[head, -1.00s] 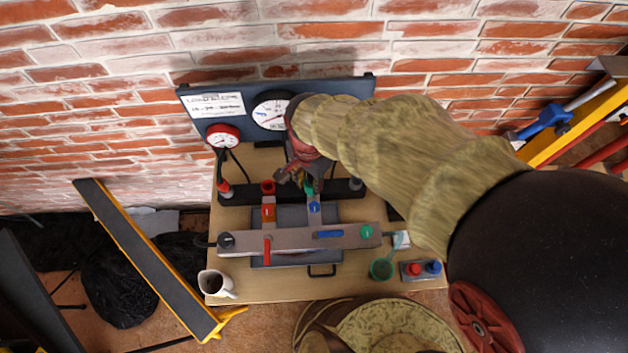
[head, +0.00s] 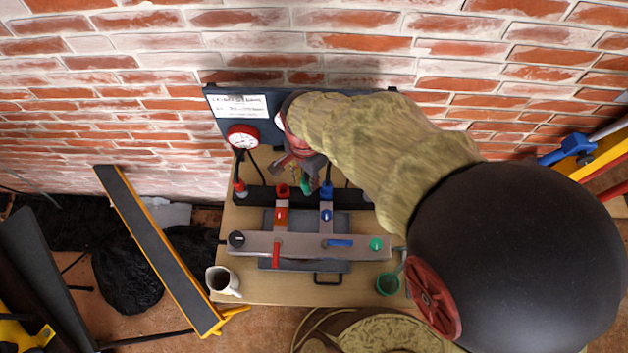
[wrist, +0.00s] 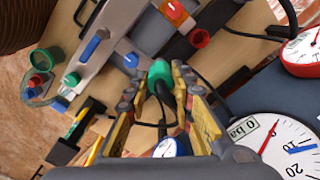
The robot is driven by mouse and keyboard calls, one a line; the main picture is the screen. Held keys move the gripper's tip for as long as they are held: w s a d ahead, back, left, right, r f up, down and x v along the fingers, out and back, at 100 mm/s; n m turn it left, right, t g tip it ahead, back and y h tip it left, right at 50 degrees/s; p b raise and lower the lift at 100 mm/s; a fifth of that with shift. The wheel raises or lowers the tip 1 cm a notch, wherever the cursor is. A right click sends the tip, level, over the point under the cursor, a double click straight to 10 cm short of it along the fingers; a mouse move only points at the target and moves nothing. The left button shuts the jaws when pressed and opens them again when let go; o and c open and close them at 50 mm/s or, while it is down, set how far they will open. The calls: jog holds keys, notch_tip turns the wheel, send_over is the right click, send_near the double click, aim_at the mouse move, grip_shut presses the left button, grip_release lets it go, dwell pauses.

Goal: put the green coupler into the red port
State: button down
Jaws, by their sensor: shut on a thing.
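My gripper (head: 306,174) is shut on the green coupler (wrist: 159,74), which shows between the two fingers in the wrist view with a dark hose behind it. In the head view the green coupler (head: 306,186) hangs between the red port and the blue port, above the rail and apart from both. The red port (head: 282,190) is an open red ring on the dark rail, left of the coupler. In the wrist view the red port (wrist: 200,38) lies to the upper right of the coupler, with its mouth empty. The head view hides most of the fingers.
The blue port (head: 327,189) stands right of the coupler. A gauge panel (head: 255,104) stands behind, with a red gauge (head: 243,137) and its hose at the left. A grey manifold bar (head: 300,245), a mug (head: 222,281) and a green cup (head: 388,284) are in front.

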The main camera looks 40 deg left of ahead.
jog(key=shift+s+a+p, duration=0.15)
jog(key=shift+s+a, duration=0.05)
jog(key=shift+a, duration=0.95)
jog(key=shift+s+a+p, duration=0.15)
jog(key=shift+s+a, duration=0.05)
jog(key=shift+a, duration=0.9)
jog(key=shift+s+a+p, duration=0.25)
jog(key=shift+a, duration=1.05)
jog(key=shift+s+a+p, duration=0.2)
jog(key=shift+a, duration=1.05)
jog(key=shift+f, duration=0.15)
notch_tip(320, 180, down, 6)
jog(key=b, duration=0.3)
jog(key=shift+f, duration=0.25)
jog(key=shift+f, duration=0.35)
jog(key=shift+f+b, duration=0.9)
jog(key=shift+f, duration=1.05)
